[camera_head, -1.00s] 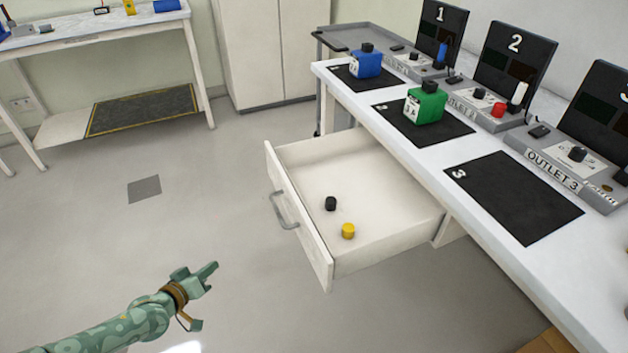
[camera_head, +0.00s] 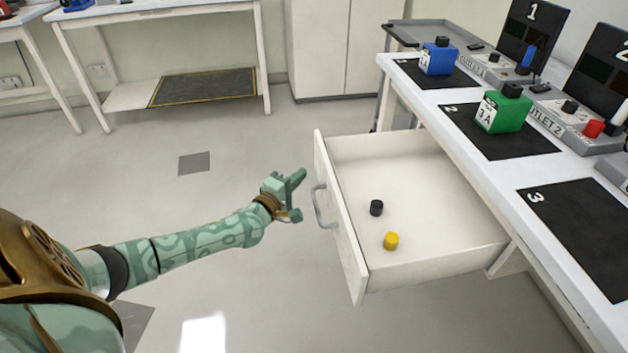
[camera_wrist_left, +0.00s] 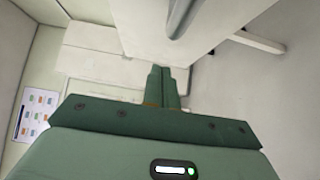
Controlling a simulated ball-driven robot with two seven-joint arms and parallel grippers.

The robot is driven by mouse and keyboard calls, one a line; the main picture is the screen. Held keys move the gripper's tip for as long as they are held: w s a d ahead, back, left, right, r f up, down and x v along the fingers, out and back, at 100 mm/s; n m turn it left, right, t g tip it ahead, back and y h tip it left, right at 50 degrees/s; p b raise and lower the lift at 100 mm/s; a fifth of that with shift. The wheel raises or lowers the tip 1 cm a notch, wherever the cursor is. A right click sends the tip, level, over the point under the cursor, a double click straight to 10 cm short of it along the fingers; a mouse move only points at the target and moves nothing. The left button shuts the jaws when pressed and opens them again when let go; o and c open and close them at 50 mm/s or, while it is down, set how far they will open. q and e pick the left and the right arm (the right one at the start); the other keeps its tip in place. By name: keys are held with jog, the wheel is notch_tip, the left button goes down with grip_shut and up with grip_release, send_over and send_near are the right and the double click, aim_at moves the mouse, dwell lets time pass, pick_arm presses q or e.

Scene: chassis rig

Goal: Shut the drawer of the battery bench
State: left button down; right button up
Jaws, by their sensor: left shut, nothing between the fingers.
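The white drawer (camera_head: 346,222) of the battery bench stands pulled out to the left from under the white bench top (camera_head: 450,137). Its grey bar handle (camera_head: 321,207) is on the front panel. A black knob-like piece (camera_head: 376,208) and a yellow one (camera_head: 391,241) lie inside. My left gripper (camera_head: 299,194) is just left of the drawer front, near the handle, with a small apparent gap. In the left wrist view its fingers (camera_wrist_left: 162,85) are together and empty, and the grey handle (camera_wrist_left: 184,16) shows above them. My right gripper is not in view.
A blue block (camera_head: 438,58) and a green block (camera_head: 502,110) stand on black mats on the bench, with outlet units behind them. A grey cart (camera_head: 425,32) is beyond the bench. The floor left of the drawer is clear.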

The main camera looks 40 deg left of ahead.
aim_at(321, 171)
pick_arm(q)
jog(key=shift+w+d, duration=1.15)
jog(key=shift+d, duration=0.05)
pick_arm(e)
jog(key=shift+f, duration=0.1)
